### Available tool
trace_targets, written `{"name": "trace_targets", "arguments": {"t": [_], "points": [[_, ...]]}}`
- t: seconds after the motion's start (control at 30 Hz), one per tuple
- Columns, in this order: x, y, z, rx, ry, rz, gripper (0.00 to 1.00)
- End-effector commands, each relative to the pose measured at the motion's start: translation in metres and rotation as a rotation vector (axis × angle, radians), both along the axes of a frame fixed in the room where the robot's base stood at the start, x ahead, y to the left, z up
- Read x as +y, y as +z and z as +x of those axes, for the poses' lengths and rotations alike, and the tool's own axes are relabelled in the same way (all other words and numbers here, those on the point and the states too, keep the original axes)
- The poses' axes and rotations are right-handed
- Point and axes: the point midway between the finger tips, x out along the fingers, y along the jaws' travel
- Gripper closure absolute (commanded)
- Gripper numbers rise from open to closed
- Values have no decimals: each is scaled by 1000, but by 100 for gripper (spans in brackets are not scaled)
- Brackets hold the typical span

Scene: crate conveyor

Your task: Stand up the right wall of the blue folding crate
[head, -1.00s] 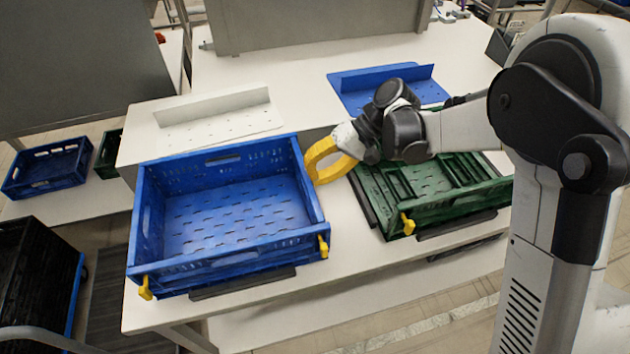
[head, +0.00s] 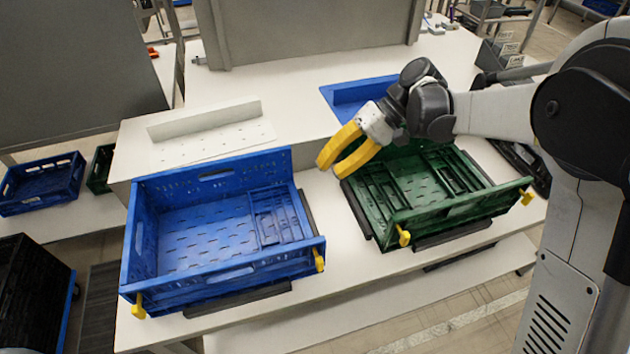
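The blue folding crate (head: 215,277) stands on the white table at the left in the head view. Its far, left and near walls are upright. Its right wall (head: 275,217) lies folded inward, flat on the floor at the right end, so that end is open. My gripper (head: 330,170) has two yellow fingers, apart and with nothing between them. It hangs in the air right of the blue crate, over the gap towards the green crate, and does not appear to touch either.
A green folding crate (head: 455,212) with inner walls folded down stands to the right. A white panel (head: 210,122) and a blue panel (head: 365,90) lie behind. Bare table shows between the crates.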

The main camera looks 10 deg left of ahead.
Motion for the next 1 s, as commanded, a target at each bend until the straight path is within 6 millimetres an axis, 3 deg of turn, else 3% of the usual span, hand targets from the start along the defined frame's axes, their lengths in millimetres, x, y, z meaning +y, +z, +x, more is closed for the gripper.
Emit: {"name": "trace_targets", "arguments": {"t": [0.23, 0.8, 1.0], "points": [[-18, 21, 11, 0, 0, 0, 71], [-21, 25, 11, -5, -8, -5, 71], [-53, 47, -5, -87, -131, -94, 71]]}}
